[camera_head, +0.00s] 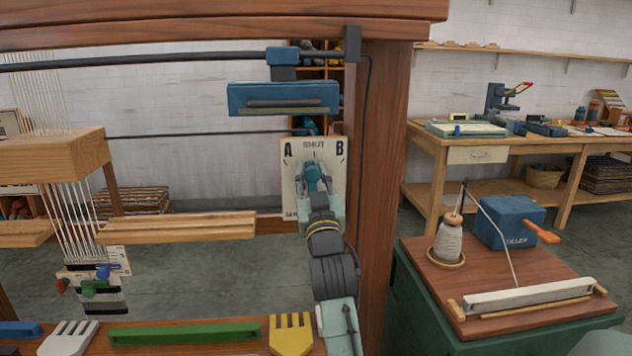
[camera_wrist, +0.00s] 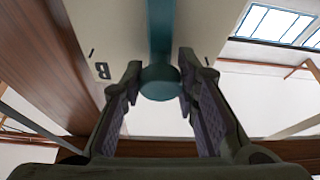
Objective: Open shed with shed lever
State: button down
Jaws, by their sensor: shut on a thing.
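The shed lever is teal with a round knob (camera_head: 313,173) and sits in front of a cream plate (camera_head: 333,165) on the loom's right post. The plate is marked A at left, SHUT at top middle and B at right. The knob is near the middle of the plate, below SHUT. My gripper (camera_head: 314,182) reaches up from below, its fingers on either side of the knob. In the wrist view, the lever (camera_wrist: 160,30) runs straight up the picture and its knob (camera_wrist: 160,82) is between the two fingertips. The gripper hides the plate's lower middle.
The loom's wooden post (camera_head: 385,150) stands just right of the plate. A blue block (camera_head: 284,97) hangs above it. Below lie a green bar (camera_head: 185,333) and a yellow comb (camera_head: 291,335). A side table (camera_head: 490,262) with a winder stands at right.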

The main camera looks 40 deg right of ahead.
jog(key=shift+w+a+f+n+t+y+b, duration=0.25)
jog(key=shift+w+a+n+y+b, duration=0.3)
jog(key=shift+n+b, duration=0.55)
jog(key=shift+w+a+f+n+t+y+b, duration=0.2)
jog(key=shift+a+n+y+b, duration=0.3)
jog(key=shift+n+y+b, duration=0.55)
jog(key=shift+w+a+f+n+t+y+b, duration=0.4)
jog(key=shift+n+b, duration=0.4)
jog(key=shift+n, duration=0.55)
jog(key=shift+a+r, duration=0.15)
jog(key=c, duration=1.2)
grip_release()
jog(key=v, duration=1.2)
jog(key=shift+a+r, duration=0.15)
